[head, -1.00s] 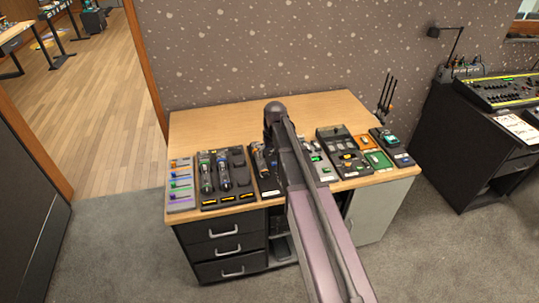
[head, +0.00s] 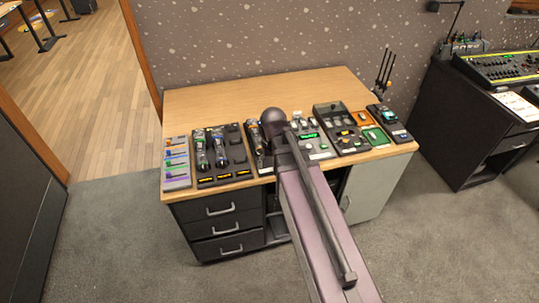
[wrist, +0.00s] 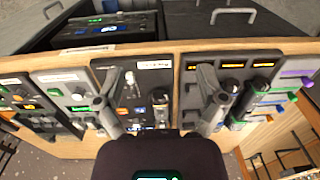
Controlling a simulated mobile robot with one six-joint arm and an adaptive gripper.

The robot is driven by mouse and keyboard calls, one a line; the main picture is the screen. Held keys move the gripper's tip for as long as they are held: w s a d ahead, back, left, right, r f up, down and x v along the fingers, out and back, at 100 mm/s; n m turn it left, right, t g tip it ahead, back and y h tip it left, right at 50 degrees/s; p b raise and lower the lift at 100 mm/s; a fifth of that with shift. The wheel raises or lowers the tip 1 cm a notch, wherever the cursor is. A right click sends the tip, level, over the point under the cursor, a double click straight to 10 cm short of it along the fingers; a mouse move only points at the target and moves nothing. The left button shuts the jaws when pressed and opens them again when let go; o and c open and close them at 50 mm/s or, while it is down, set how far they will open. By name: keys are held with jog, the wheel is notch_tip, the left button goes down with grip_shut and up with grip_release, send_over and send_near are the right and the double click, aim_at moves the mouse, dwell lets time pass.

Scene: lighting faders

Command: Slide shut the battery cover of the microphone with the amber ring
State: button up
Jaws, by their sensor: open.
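A microphone (head: 254,136) that looks amber-marked lies in a narrow black tray (head: 262,161) on the desk, left of my arm. My arm partly covers that tray in the head view, and I cannot make out the battery cover or its position. My gripper (wrist: 160,78) is open in the wrist view, its two grey fingers spread over the row of panels near the desk's front edge. The black tray (wrist: 155,64) with white labels shows between the fingers. I see nothing held. In the head view the fingers are hidden behind my wrist.
Left of the tray stands a dock with two microphones (head: 219,146) and amber displays. A fader board (head: 177,165) is at the far left. Grey and black panels, a green card (head: 376,138) and a black device (head: 390,122) fill the right. The desk's back (head: 215,95) is clear.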

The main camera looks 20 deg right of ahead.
jog(key=s+f, duration=0.1)
jog(key=s, duration=0.5)
jog(key=shift+s+a+b, duration=0.25)
jog(key=shift+s+b, duration=0.05)
jog(key=shift+b, duration=0.1)
dwell(1.9)
